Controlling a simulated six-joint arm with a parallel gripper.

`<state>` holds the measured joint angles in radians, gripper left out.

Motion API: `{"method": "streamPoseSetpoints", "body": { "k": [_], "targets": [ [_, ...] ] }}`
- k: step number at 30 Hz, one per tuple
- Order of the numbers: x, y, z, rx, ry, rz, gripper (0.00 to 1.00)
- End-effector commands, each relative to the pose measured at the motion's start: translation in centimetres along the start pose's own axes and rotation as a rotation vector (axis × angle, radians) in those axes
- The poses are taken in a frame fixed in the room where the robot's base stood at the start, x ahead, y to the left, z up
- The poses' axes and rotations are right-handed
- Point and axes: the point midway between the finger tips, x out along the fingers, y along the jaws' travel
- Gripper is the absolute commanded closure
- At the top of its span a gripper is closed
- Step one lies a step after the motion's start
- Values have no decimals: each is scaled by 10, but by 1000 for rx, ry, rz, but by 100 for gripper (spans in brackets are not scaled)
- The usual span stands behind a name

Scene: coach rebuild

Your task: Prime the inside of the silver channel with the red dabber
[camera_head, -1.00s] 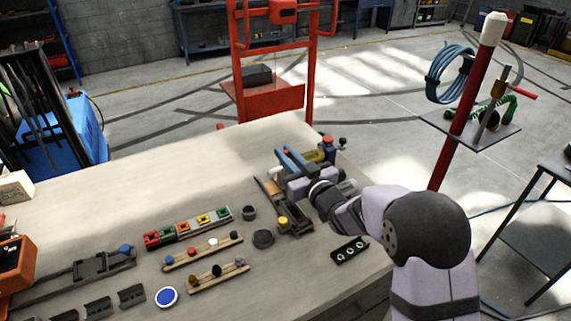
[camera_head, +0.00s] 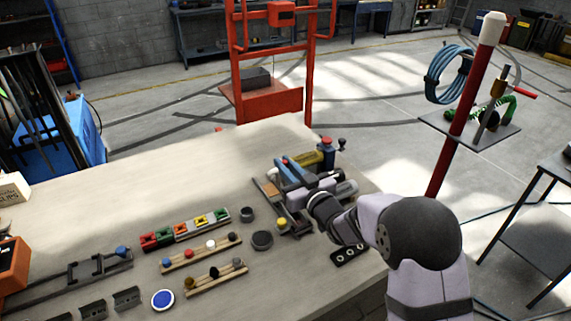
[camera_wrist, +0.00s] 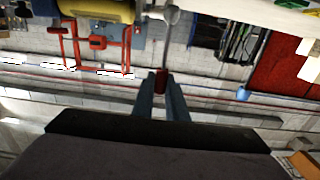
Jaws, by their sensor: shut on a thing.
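My gripper (camera_head: 290,166) is over the right part of the bench, above the clamping fixture. In the wrist view its two blue-grey fingers (camera_wrist: 160,88) are shut on a small red piece, the red dabber (camera_wrist: 161,78). A thin grey rod with a rounded grey end (camera_wrist: 171,15) shows beyond it; I cannot tell whether it belongs to the dabber. I cannot single out the silver channel with certainty; the gripper and arm cover part of the fixture.
A blue vise with a red top (camera_head: 326,143) and a yellow cylinder (camera_head: 311,158) stand behind the gripper. A yellow knob (camera_head: 282,222) sits just left of the wrist. Wooden racks with coloured pegs (camera_head: 202,254), coloured blocks (camera_head: 184,232) and grey brackets (camera_head: 127,298) lie left. The back left bench is clear.

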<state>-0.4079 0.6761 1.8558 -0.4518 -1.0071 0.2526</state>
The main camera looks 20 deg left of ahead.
Motion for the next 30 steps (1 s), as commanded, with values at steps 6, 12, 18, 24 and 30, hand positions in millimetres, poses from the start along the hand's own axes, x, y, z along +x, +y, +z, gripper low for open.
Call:
{"method": "streamPoseSetpoints", "body": {
  "k": [6,12,18,24,30],
  "targets": [
    [0,0,11,0,-1,0,100],
    [0,0,19,0,-1,0,100],
    [0,0,26,0,-1,0,100],
    [0,0,34,0,0,0,100],
    [0,0,45,1,-1,0,100]
  ]
}}
